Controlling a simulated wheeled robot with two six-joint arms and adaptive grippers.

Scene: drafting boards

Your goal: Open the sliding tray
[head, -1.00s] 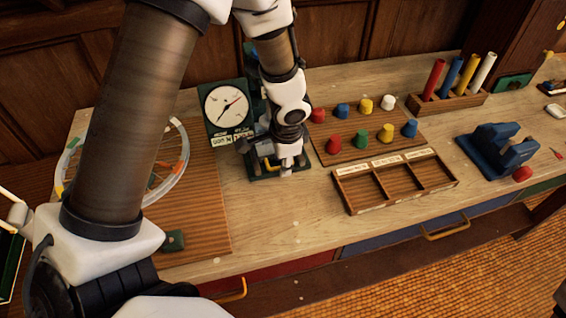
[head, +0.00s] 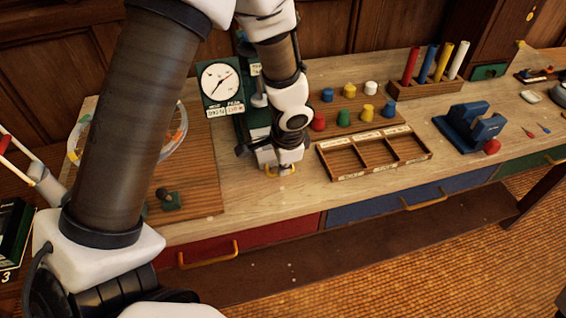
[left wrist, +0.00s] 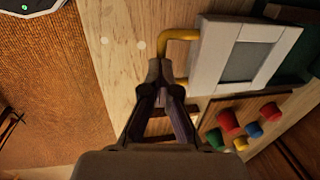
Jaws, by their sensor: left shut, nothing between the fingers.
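The sliding tray (left wrist: 240,52), pale with a grey middle and a yellow loop handle (left wrist: 168,46), shows in the left wrist view. It sticks out of a dark green housing (left wrist: 297,70). In the head view the handle (head: 282,170) is low at the front, partly behind my left gripper (head: 280,166). The green stand with a white dial (head: 220,86) is behind it. My left gripper is shut with nothing between its fingers. In the left wrist view its fingertips (left wrist: 167,72) are at the handle; whether they touch it I cannot tell. My right gripper is not in view.
A wooden compartment box (head: 375,152) and a board of coloured pegs (head: 345,115) stand right of the tray. A brown board (head: 200,195) lies left. Red (head: 250,238) and blue (head: 400,203) drawers with yellow handles are below the bench top. Bare wood lies in front of the tray.

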